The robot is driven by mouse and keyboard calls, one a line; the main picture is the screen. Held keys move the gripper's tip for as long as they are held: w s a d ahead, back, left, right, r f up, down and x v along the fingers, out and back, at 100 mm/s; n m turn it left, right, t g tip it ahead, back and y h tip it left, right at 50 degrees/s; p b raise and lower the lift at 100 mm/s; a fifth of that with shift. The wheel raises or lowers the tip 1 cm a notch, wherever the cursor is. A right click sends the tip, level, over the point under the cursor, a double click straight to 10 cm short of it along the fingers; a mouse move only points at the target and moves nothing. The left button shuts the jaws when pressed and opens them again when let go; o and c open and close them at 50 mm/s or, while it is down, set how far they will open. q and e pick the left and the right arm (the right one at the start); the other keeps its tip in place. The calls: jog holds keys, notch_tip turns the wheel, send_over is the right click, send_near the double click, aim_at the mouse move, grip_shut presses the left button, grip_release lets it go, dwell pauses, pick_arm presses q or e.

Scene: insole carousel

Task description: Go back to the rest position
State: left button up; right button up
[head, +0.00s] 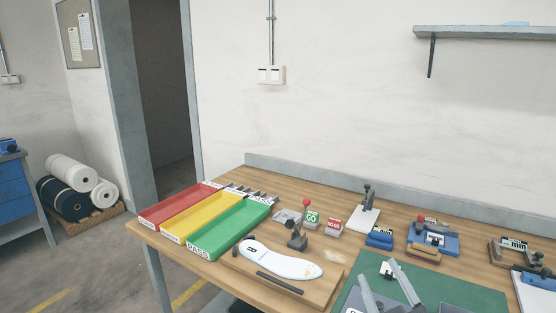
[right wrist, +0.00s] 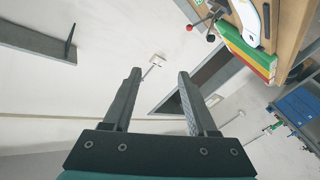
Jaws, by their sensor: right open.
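My right gripper (head: 378,271) shows at the bottom of the head view, low right of centre, over the green mat (head: 345,298) on the wooden bench. In the right wrist view its two fingers (right wrist: 158,78) stand apart with nothing between them. They point toward bare wall, and the view is tilted, with the bench at the upper right. My left gripper is in neither view. A white insole (head: 285,260) lies on a wooden board on the bench, left of my right gripper and apart from it.
Red (head: 148,216), yellow (head: 172,236) and green (head: 198,251) trays line the bench's left end. A red-knobbed lever fixture (head: 298,240), a black-handled stand (head: 363,218), blue blocks (head: 380,238) and another fixture (head: 433,242) stand behind the mat. A shelf (head: 485,32) hangs at upper right.

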jog(key=s+d+f+m+g+h, duration=0.25)
jog(key=s+f+g, duration=0.2)
jog(key=f, duration=0.45)
jog(key=s+a+f+m+g+y, duration=0.2)
jog(key=s+a+f+g+y, duration=0.15)
jog(key=s+f+g, duration=0.95)
jog(key=s+f+t, duration=0.1)
jog(key=s+f, duration=0.2)
jog(key=f, duration=0.8)
jog(key=s+f+t, duration=0.1)
jog(key=s+f, duration=0.2)
jog(key=f, duration=0.9)
jog(key=s+d+f+g+h, duration=0.1)
jog(key=s+d+f, duration=0.2)
jog(key=s+f, duration=0.9)
jog(key=s, duration=0.3)
jog(key=shift+f, duration=0.35)
